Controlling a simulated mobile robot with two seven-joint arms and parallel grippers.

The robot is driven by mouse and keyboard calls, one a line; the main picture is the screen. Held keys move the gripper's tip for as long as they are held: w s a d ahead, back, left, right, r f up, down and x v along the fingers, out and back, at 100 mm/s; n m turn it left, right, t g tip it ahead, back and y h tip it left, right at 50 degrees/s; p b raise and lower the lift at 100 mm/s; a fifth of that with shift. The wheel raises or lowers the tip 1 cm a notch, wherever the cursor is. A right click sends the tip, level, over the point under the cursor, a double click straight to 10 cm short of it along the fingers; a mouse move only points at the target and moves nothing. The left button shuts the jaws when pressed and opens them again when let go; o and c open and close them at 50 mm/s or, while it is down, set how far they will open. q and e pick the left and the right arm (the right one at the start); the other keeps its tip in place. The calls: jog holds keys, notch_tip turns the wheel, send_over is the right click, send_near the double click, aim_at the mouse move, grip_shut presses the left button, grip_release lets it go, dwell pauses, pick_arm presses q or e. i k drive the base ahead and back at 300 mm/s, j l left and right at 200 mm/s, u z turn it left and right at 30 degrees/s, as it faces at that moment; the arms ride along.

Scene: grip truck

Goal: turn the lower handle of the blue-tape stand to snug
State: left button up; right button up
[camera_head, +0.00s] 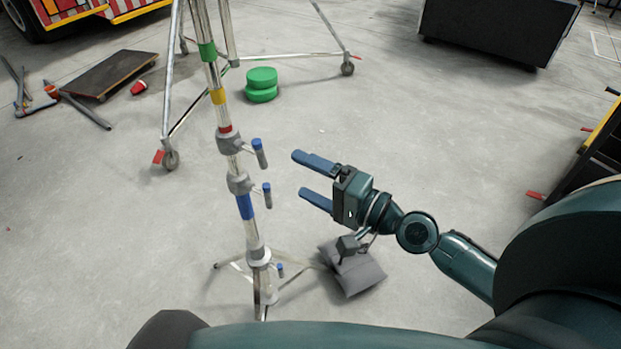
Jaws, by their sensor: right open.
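The blue-tape stand (249,229) is a slim metal pole on spread legs, with a blue band (245,207) around it. Grey collars on the pole carry blue-tipped handles: an upper one (260,155), a middle one (267,197) and a small low one (280,271) near the legs. The handles hang roughly downward on the pole's right side. My right gripper (300,174) is open and empty, its blue fingers pointing left toward the pole. It appears right of the upper and middle handles, with a visible gap. My left gripper is not in view.
A grey sandbag (357,275) lies on the floor by the stand's right leg. A wheeled stand's caster (170,160) and green discs (261,85) are behind. A dark board (110,72) lies at left. A black cart (598,160) is at right. Floor between is clear.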

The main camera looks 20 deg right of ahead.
aim_at(259, 192)
jog(key=k+l, duration=0.85)
